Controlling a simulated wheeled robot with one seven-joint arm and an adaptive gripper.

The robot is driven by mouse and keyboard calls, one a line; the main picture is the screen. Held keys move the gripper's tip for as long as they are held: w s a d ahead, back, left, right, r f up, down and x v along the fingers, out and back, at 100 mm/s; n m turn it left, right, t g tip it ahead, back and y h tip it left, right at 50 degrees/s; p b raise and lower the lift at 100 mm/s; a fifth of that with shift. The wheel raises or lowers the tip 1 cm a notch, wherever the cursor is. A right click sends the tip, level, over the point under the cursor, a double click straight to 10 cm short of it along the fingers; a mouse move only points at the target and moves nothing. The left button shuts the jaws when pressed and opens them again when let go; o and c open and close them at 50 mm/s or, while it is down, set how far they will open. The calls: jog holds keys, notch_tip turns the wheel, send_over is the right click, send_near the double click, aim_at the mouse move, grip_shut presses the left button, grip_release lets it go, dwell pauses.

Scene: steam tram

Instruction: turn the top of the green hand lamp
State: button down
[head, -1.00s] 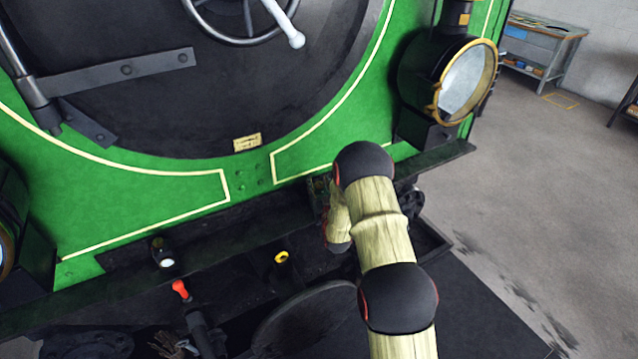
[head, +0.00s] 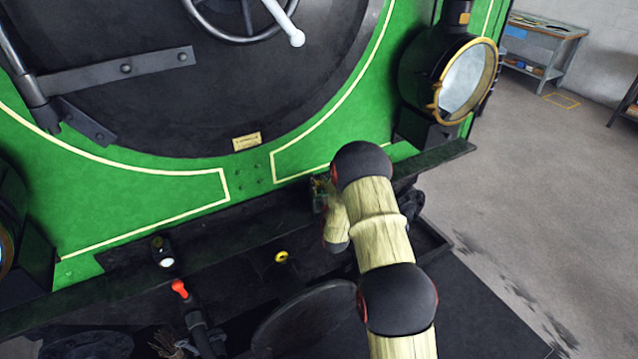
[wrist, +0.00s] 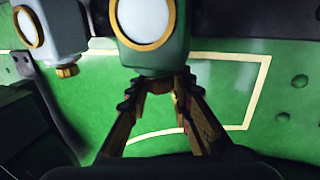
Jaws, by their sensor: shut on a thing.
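The green hand lamp (wrist: 180,52) is at the top middle of the wrist view, with a round white lens in a gold rim. My gripper (wrist: 160,82) is closed on the narrow end of this lamp, nearest to me in the wrist view. The fingers hide most of the gripped part. In the head view, my arm covers most of my gripper and the lamp, close to the green engine front above the dark buffer beam.
A pale grey lamp (wrist: 65,42) with a gold rim stands close to the left of the green lamp. In the head view, a large headlamp (head: 467,78) is above right, and a black lamp (head: 162,252) and red-tipped lever (head: 180,289) are left.

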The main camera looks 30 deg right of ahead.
jog(key=shift+h, duration=0.3)
jog(key=shift+a+f+m+g+h+b, duration=0.15)
jog(key=shift+m+g+h+b, duration=0.25)
jog(key=shift+m+h+b, duration=0.55)
jog(key=m+g+h+b, duration=0.2)
jog(key=h+b, duration=0.1)
jog(key=m+g+h+b, duration=0.1)
jog(key=m+g+h, duration=0.1)
jog(key=h, duration=0.1)
jog(key=shift+m+g, duration=0.25)
jog(key=shift+g, duration=0.05)
jog(key=shift+d+m+g+h, duration=0.15)
jog(key=shift+m+g+h, duration=0.55)
jog(key=shift+g, duration=0.3)
jog(key=shift+d+m+g+h, duration=0.1)
jog(key=shift+m+g+h, duration=0.45)
jog(key=shift+m+g, duration=0.35)
jog(key=c, duration=1.5)
grip_release()
jog(key=shift+c, duration=0.2)
jog(key=shift+s+a, duration=0.1)
